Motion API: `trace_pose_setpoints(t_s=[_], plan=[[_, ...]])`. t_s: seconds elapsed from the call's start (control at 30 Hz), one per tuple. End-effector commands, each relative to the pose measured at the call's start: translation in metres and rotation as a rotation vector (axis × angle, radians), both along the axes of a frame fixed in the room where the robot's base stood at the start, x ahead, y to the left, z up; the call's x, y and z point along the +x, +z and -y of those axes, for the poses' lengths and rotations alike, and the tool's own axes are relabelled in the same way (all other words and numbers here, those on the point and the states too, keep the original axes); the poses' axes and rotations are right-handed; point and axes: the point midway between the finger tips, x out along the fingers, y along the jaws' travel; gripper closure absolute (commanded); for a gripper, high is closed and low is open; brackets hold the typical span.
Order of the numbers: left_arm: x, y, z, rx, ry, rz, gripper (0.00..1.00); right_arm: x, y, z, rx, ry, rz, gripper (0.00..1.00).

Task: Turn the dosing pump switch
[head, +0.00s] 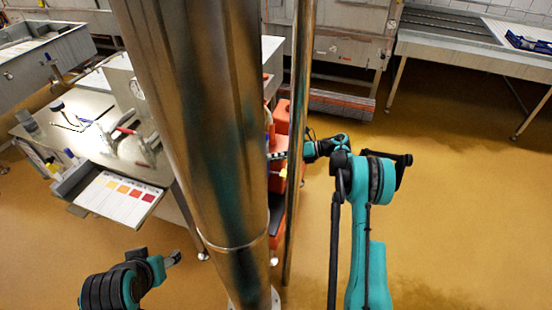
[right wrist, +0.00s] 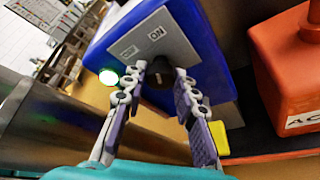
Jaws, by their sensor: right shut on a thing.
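The dosing pump is a blue box (right wrist: 202,28) in the right wrist view, with a grey plate (right wrist: 176,50) marked ON and a second, smaller label. A dark switch knob (right wrist: 158,94) sits on the plate. My right gripper (right wrist: 160,72) is shut on the knob, one finger on each side, hiding part of it. A green light (right wrist: 109,77) glows beside the left finger. In the head view my right gripper (head: 279,155) reaches in behind a thin pole, and the pump is mostly hidden. My left gripper (head: 174,258) is low at the left, away from the pump; its jaws are unclear.
An orange canister (right wrist: 288,70) stands right of the pump. A yellow piece (right wrist: 218,138) lies below it. In the head view a thick steel column (head: 205,130) and a thin pole (head: 297,120) stand close. A steel table (head: 35,125) is left. Floor at right is free.

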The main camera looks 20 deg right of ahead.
Motion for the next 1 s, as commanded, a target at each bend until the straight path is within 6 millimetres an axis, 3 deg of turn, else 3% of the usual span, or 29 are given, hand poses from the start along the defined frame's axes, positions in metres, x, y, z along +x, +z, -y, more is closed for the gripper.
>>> trace_pose_setpoints(t_s=[0.67, 0.7, 0.77, 1.0], plan=[[0.0000, -0.0015, 0.0000, 0.000, 0.000, 0.000, 0.44, 0.0010, -0.0004, 0.0006, 0.039, -0.003, -0.058, 1.00], [0.0000, -0.0015, 0.0000, 0.000, 0.000, 0.000, 0.44, 0.0010, -0.0004, 0.0006, 0.039, -0.003, -0.058, 0.69], [0.0000, -0.0014, 0.0000, 0.000, 0.000, 0.000, 0.44, 0.0009, -0.0004, 0.0006, 0.039, -0.003, -0.058, 0.53], [0.0000, -0.0015, 0.0000, 0.000, 0.000, 0.000, 0.44, 0.0007, -0.0004, 0.0004, 0.039, -0.002, -0.057, 0.51]])
